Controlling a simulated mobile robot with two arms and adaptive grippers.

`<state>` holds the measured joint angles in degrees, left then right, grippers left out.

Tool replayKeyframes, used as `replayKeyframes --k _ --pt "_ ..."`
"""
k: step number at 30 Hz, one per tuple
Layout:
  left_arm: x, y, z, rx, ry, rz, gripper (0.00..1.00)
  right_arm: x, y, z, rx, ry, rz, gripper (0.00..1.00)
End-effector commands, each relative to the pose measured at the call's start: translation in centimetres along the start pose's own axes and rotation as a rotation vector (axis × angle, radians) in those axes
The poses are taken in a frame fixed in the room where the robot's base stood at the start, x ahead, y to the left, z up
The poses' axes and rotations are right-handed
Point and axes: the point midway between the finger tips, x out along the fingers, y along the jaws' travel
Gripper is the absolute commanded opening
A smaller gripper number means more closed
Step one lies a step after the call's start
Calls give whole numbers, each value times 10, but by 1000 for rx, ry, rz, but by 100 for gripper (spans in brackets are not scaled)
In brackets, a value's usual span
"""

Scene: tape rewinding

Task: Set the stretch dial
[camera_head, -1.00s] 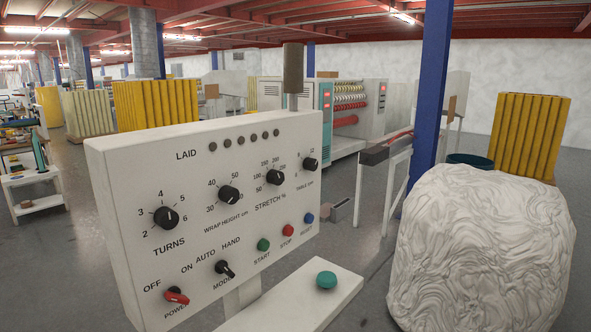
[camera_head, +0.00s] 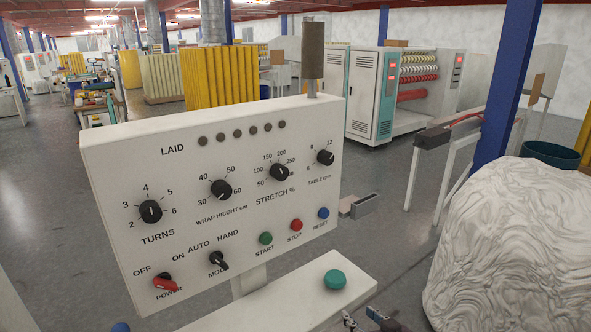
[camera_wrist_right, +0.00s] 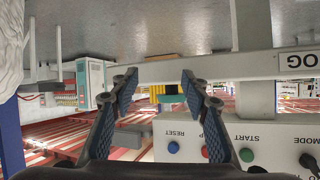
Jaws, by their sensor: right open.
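The stretch dial (camera_head: 279,172) is a black knob on the white control panel (camera_head: 110,185), in the upper row between the wrap height dial (camera_head: 221,190) and the table dial (camera_head: 325,157). Its scale shows 50 to 250; I cannot read its exact setting. My right gripper (camera_head: 366,321) just shows at the bottom edge of the head view, below and in front of the panel, apart from the dial. In the wrist view my right gripper (camera_wrist_right: 158,84) is open and empty. The panel is upside down there, and the stretch dial is out of frame. My left gripper is not in view.
The green start (camera_head: 265,238), red stop (camera_head: 296,225) and blue reset (camera_head: 323,213) buttons sit below the dial. A ledge with a green button (camera_head: 335,280) juts out under the panel. A large white wrapped bundle (camera_head: 510,250) stands at the right.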

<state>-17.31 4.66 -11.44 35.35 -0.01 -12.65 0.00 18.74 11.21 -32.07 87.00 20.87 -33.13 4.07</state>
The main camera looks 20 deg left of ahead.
Motion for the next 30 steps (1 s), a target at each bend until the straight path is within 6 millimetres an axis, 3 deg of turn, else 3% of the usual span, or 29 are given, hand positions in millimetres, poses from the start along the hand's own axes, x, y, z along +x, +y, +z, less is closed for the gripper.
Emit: replayKeyframes --k 1,8,10,15,18,21,24,30 --pt "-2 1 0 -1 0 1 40 -1 -5 -21 -12 26 -13 42" --pt "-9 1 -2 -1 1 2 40 -11 -34 -114 -68 149 -84 42" --pt "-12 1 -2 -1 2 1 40 -19 -48 -153 -95 200 -117 42" --pt "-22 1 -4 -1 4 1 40 -55 -100 -259 -185 339 -226 42" --pt "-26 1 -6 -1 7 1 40 -78 -129 -301 -233 397 -283 42" --pt "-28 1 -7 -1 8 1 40 -93 -149 -325 -264 430 -322 42" --pt "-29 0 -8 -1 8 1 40 -101 -159 -336 -279 446 -342 42" --pt "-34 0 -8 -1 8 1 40 -93 -166 -344 -281 448 -348 42"
